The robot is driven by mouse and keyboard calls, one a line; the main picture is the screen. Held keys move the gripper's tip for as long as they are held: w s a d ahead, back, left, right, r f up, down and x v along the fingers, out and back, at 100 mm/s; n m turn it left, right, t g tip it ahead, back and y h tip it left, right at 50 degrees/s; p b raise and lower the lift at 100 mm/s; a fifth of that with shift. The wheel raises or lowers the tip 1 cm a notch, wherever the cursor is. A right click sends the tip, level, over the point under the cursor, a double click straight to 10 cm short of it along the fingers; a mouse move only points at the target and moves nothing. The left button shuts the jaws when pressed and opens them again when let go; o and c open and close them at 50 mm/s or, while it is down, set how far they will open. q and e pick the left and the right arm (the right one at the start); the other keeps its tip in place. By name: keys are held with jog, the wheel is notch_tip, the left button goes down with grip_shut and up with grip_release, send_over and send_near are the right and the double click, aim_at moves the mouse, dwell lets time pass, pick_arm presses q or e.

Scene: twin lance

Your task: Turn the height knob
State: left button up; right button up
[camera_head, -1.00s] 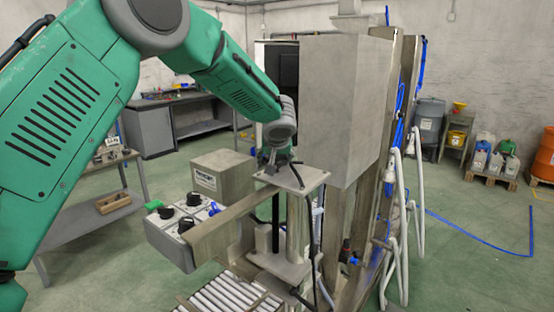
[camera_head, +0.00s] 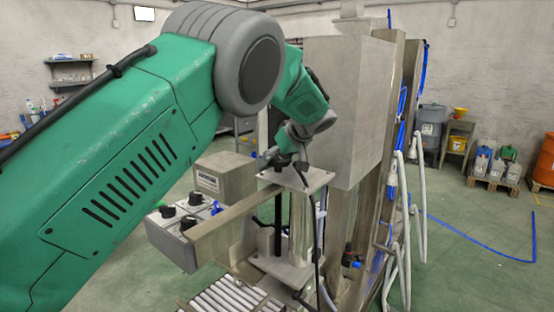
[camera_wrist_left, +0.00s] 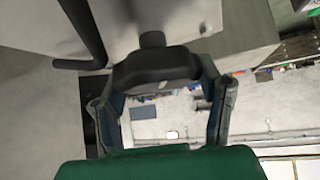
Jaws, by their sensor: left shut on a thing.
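The height knob is a black lobed knob (camera_wrist_left: 155,68) on a short dark stem, between the two fingers of my left gripper (camera_wrist_left: 152,80) in the left wrist view. The fingers are shut on its two sides. In the head view my left gripper (camera_head: 287,162) is at the top plate (camera_head: 312,178) of the metal height-adjustment stand, where the knob sits. A dark threaded rod (camera_head: 278,222) runs down below this plate. The knob is partly hidden by the gripper in the head view. My right gripper is not in view.
A control box (camera_head: 172,237) with several black dials stands left of the stand, behind a metal bar (camera_head: 235,212). A large grey cabinet (camera_head: 343,105) rises close behind and right of the gripper. A roller conveyor (camera_head: 228,298) lies below. White hoses (camera_head: 399,215) hang at the right.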

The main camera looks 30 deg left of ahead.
pick_arm(q)
jog(key=shift+d+n+g+p, duration=0.2)
jog(key=shift+n+g+p, duration=0.55)
jog(key=shift+n, duration=0.35)
